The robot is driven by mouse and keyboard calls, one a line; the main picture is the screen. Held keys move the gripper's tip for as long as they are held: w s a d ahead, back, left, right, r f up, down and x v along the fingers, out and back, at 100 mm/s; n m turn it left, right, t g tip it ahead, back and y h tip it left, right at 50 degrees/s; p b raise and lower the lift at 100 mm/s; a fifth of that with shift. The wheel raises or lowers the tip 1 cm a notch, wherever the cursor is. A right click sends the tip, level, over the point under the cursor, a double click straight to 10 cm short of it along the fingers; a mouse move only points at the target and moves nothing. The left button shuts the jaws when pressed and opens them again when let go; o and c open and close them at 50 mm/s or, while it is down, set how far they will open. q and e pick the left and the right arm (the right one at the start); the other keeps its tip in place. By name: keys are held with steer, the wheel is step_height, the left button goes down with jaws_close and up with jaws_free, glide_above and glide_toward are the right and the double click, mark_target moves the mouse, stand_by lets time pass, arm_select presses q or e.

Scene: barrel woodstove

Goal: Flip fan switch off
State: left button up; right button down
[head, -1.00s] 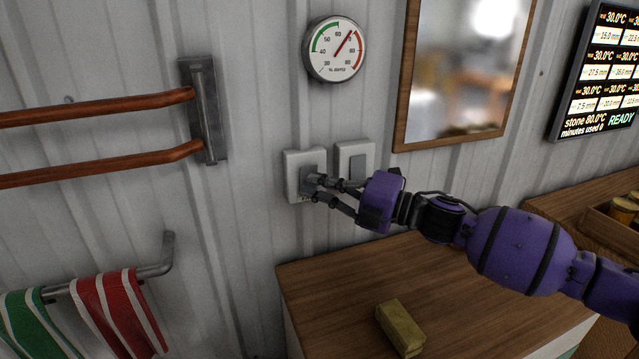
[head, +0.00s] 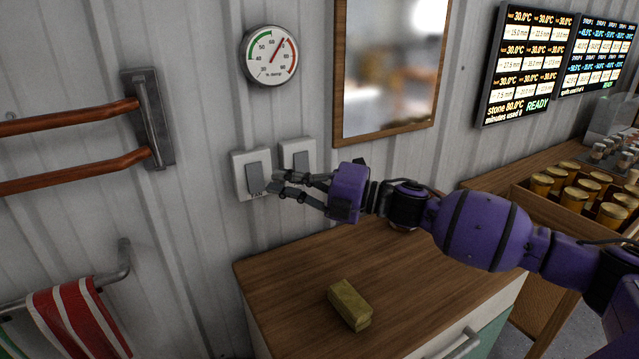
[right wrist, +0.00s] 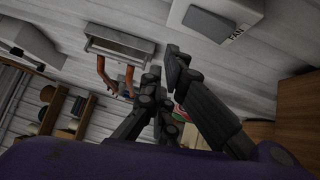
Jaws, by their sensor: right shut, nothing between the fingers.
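The fan switch (head: 254,177) is a grey rocker on a white wall plate, with the label FAN below it. In the right wrist view the labelled plate (right wrist: 238,10) is at the top right, cut by the frame edge. My right gripper (head: 273,184) is shut and empty, its fingertips just at the right lower side of the fan rocker. I cannot tell if they touch it. The wrist view shows the fingers (right wrist: 165,75) below and left of the plate. Which way the rocker is tipped is not clear. My left gripper is not in view.
A second switch plate (head: 298,151) sits just right, partly behind my fingers. A round damp gauge (head: 270,56) and a mirror (head: 385,70) hang above. A wooden counter (head: 290,270) below holds a yellowish block (head: 349,305). Copper-coloured rails (head: 75,118) are at left.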

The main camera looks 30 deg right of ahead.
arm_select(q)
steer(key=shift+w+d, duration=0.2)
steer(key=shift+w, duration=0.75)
arm_select(e)
steer(key=v, duration=0.6)
steer(key=shift+w+d+r, duration=0.2)
steer(key=shift+w+d, duration=0.2)
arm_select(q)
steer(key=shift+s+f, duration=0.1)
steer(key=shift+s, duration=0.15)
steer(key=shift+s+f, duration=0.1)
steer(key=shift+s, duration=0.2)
